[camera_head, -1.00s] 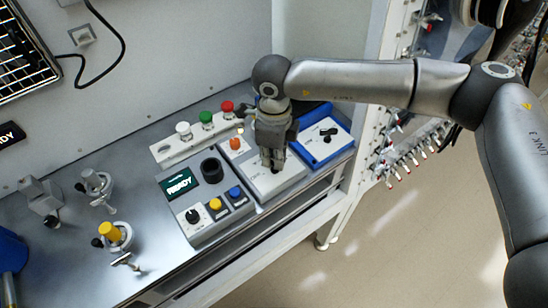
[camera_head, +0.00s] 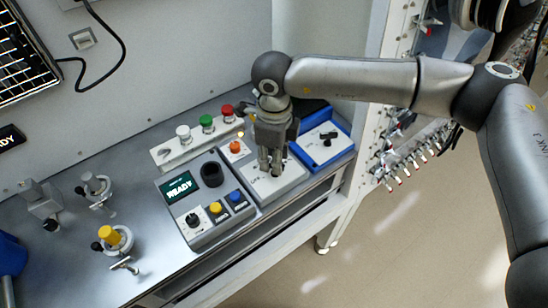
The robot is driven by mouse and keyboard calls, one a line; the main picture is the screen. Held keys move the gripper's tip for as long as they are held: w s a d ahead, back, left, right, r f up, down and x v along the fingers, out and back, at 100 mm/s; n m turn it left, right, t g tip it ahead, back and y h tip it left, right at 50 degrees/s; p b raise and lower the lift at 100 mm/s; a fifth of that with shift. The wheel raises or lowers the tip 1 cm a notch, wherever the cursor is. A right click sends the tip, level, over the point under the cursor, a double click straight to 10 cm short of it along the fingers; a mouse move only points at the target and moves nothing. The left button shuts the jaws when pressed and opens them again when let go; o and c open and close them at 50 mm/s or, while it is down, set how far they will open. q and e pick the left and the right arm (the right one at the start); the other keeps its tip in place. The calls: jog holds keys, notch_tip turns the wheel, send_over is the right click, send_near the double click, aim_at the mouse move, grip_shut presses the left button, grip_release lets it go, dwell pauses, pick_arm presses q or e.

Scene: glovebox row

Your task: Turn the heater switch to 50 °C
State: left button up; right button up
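My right gripper (camera_head: 272,168) reaches down from the arm at the right, over a low white box (camera_head: 290,180) in the middle of the control row. Its two fingers point down close together at the top of the box. Any switch between them is hidden, so I cannot tell whether they hold it. The small dial print on the box is partly covered and too small to read. To the right, a white box in a blue frame (camera_head: 346,146) has a black rotary knob (camera_head: 327,139). My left gripper is not in view.
To the left is a grey panel with a "READY" screen (camera_head: 179,187), a black knob (camera_head: 193,220), and yellow and blue buttons. Green, red and white caps stand on a strip behind. Valves with a yellow cap (camera_head: 109,235) are further left. The bench ends in front.

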notch_tip(320, 180, up, 11)
jog(key=shift+f, duration=0.15)
dwell(0.5)
